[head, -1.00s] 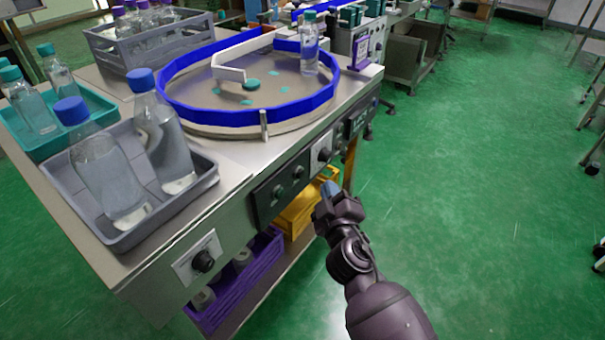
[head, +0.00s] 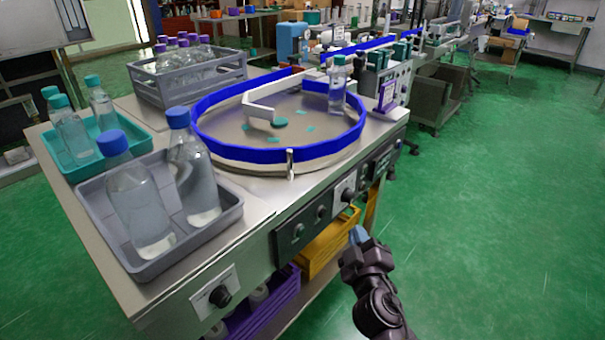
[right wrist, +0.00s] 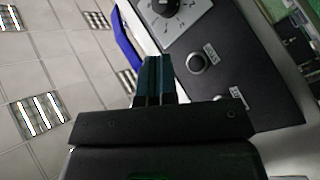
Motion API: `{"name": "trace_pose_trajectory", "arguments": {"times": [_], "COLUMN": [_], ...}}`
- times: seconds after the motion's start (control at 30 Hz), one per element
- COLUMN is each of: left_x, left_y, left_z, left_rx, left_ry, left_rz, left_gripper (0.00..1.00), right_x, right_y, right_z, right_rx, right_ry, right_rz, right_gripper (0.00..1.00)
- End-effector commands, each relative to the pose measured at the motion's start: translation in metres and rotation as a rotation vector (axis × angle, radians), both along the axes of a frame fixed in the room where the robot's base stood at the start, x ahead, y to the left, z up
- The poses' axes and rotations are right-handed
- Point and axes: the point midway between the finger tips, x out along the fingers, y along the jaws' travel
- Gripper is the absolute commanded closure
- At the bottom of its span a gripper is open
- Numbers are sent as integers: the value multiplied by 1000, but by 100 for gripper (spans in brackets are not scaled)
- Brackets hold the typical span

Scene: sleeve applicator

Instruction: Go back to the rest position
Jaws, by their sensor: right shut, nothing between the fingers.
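My right gripper (head: 358,237) is in front of the machine table, at the height of its front control panel, to the right of the knobs. In the right wrist view its two dark teal fingers (right wrist: 154,80) are together with nothing between them. The black control panel (right wrist: 235,60) with its round knobs lies beyond the fingers in that view, apart from them as far as I can tell. My left gripper is in neither view.
A grey tray (head: 128,264) with two blue-capped bottles stands at the table's near left, a teal tray (head: 75,170) behind it. A round turntable with a blue rail (head: 270,156) holds one bottle. A grey crate (head: 215,83) holds several bottles. Green floor (head: 500,220) is clear at right.

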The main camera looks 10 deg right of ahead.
Motion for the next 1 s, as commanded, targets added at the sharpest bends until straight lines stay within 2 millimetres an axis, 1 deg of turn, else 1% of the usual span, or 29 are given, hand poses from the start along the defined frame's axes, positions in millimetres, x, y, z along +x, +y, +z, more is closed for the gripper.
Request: {"name": "trace_pose_trajectory", "arguments": {"times": [0.07, 0.13, 0.17, 0.27, 0.37, 0.4, 0.47, 0.5, 0.57, 0.6, 0.67, 0.7, 0.77, 0.8, 0.9, 1.0], "left_x": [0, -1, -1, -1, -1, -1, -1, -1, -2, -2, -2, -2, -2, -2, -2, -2], "left_y": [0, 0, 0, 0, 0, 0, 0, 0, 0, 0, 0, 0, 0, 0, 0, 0], "left_z": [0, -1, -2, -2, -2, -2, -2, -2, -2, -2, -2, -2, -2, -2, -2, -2], "left_rx": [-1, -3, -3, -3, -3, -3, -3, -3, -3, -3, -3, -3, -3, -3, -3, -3], "left_ry": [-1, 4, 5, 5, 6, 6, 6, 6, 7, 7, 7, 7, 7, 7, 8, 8], "left_rz": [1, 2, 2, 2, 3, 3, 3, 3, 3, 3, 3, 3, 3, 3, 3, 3], "left_gripper": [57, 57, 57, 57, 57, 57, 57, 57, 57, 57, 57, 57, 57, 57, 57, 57], "right_x": [0, -5, -9, -32, -66, -82, -105, -121, -146, -162, -187, -204, -229, -245, -280, -310], "right_y": [0, -2, -4, -14, -26, -31, -36, -40, -45, -48, -52, -53, -56, -57, -58, -57], "right_z": [0, -5, -9, -28, -53, -64, -78, -86, -97, -104, -113, -118, -125, -128, -133, -135], "right_rx": [0, 8, 14, 55, 119, 147, 193, 222, 267, 296, 344, 374, 423, 451, 524, 585], "right_ry": [0, 11, 22, 71, 145, 177, 226, 257, 306, 339, 387, 419, 467, 497, 563, 618], "right_rz": [0, -1, -2, -4, -5, -7, -9, -11, -15, -17, -21, -23, -29, -33, -42, -50], "right_gripper": [100, 100, 100, 100, 100, 100, 100, 100, 100, 100, 100, 100, 100, 100, 100, 100]}}
